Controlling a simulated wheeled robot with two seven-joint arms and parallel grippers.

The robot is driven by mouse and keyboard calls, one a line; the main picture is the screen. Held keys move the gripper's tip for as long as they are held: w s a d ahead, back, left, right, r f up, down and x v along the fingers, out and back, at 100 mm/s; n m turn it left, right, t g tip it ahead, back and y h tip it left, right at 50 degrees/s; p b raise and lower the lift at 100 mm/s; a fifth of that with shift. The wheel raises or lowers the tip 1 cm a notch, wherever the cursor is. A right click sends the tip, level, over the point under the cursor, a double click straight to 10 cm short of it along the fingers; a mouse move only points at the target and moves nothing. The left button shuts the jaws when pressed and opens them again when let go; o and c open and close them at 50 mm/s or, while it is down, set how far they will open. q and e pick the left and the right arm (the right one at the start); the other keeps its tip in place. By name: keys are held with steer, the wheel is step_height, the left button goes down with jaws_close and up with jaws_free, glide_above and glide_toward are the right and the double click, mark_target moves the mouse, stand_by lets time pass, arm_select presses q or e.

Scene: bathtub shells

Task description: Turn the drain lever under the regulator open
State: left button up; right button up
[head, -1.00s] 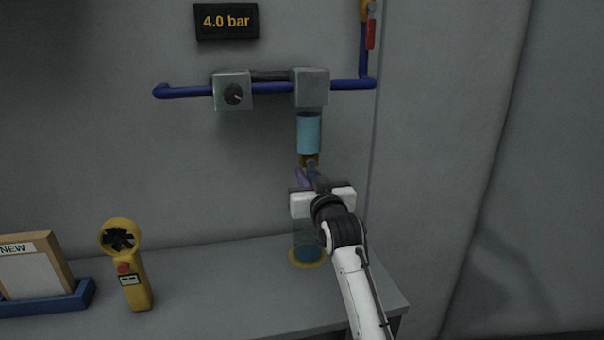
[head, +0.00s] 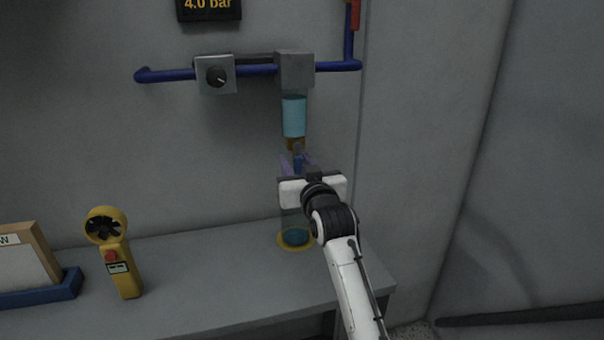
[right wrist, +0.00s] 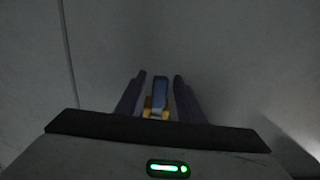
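The regulator (head: 295,70) is a grey block on the wall pipe with a light blue bowl (head: 294,115) below it. A brass drain fitting (head: 295,143) sits under the bowl. The small blue drain lever (head: 298,162) is below the fitting and also shows in the right wrist view (right wrist: 160,92). My right gripper (head: 298,164) is open, with one purple finger on each side of the lever. In the right wrist view, gaps show between the lever and both fingers (right wrist: 158,88). My left gripper is not in view.
A clear cup with blue liquid (head: 295,237) stands on a yellow ring below the gripper. A yellow fan meter (head: 115,255) and a framed sign in a blue tray (head: 40,290) stand left on the grey bench (head: 200,270). A knob box (head: 216,75) is on the pipe.

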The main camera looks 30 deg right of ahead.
mark_target(298, 167)
steer(key=v, duration=0.8)
